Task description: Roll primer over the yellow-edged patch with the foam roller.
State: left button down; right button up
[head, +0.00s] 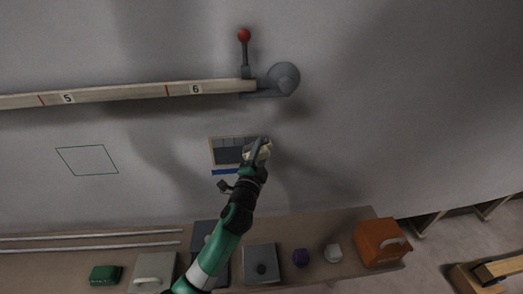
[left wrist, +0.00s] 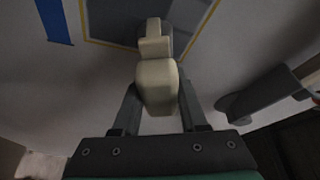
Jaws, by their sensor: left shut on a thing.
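The yellow-edged patch (head: 227,155) is a dark grey rectangle with a thin yellowish border on the grey hull wall. In the left wrist view the patch (left wrist: 113,22) fills the top middle. My left gripper (head: 259,150) is at the patch's right side and covers part of it. It is shut on a cream-coloured tool, which I take to be the foam roller (left wrist: 157,88); its far end overlaps the patch in the left wrist view. I cannot tell whether it touches the surface. My right gripper is not in view.
Blue tape (head: 227,171) lies just below the patch. A numbered batten (head: 130,94) runs above, ending at a red-knobbed lever (head: 244,37).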

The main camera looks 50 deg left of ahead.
aim_at(249, 151)
pick_arm(q)
jog(key=shift+s+a+p, duration=0.35)
jog(key=shift+s+p, duration=0.1)
jog(key=shift+s, duration=0.1)
jog(key=shift+s+a+p, duration=0.3)
jog(key=shift+s+p, duration=0.1)
jog(key=shift+s, duration=0.2)
jog(key=shift+s+a+r+p, duration=0.1)
jog(key=shift+s+a+p, duration=0.2)
jog(key=shift+p, duration=0.15)
jog(key=shift+s+a+p, duration=0.4)
jog(key=shift+s+p, duration=0.25)
jog(key=shift+s, duration=0.25)
jog(key=shift+s+a+p, duration=0.25)
jog(key=shift+p, duration=0.15)
jog(key=shift+s+a+p, duration=0.45)
jog(key=shift+s+p, duration=0.25)
jog(key=shift+s, duration=0.05)
jog(key=shift+s+a, duration=0.1)
jog(key=shift+s, duration=0.15)
jog(key=shift+s+a+p, duration=0.2)
jog(key=shift+s+p, duration=0.05)
jog(key=shift+p, duration=0.2)
jog(key=shift+s+a+p, duration=0.4)
jog(key=shift+s+p, duration=0.35)
jog(key=shift+s+a, duration=0.15)
jog(key=shift+s, duration=0.1)
